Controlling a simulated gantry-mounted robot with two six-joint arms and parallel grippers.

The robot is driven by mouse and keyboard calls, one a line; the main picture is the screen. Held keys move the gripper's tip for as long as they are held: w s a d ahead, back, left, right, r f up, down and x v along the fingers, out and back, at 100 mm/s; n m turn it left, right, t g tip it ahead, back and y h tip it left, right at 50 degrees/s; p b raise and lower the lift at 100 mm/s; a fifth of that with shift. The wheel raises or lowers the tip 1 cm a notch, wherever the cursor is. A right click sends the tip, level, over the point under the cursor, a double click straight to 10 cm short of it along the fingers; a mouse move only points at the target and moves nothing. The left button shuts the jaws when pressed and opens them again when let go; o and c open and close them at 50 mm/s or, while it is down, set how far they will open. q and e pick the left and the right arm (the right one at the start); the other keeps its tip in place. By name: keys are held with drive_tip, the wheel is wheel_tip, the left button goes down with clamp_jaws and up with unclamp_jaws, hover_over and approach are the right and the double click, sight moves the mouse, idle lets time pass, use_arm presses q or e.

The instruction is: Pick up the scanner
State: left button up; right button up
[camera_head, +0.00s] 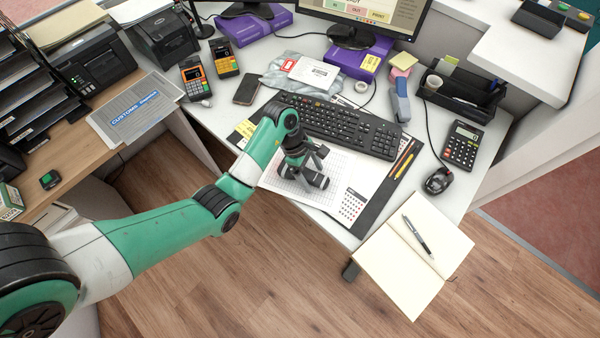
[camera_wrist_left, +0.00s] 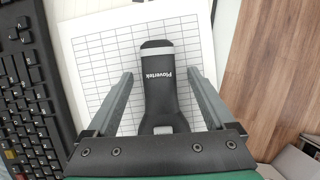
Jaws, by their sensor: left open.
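The scanner (camera_wrist_left: 158,82) is black with a grey band near one end and the word Plovertek on it. It lies on a white gridded sheet (camera_wrist_left: 96,50) in the left wrist view. My left gripper (camera_wrist_left: 160,74) is open, with one finger on each side of the scanner and a visible gap on both sides. Its near end is hidden by my gripper's body. In the camera_head view my left gripper (camera_head: 308,178) points down over the gridded pad near the desk's front edge, and it largely covers the scanner there. My right gripper is not in view.
A black keyboard (camera_head: 338,125) lies just behind the pad. Pencils (camera_head: 402,160), a mouse (camera_head: 438,181) and a calculator (camera_head: 462,145) are to the right. An open notebook (camera_head: 412,252) with a pen overhangs the front edge. Bare wooden floor lies in front.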

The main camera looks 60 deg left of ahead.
use_arm(q)
drive_tip(key=shift+c, duration=0.7)
clamp_jaws()
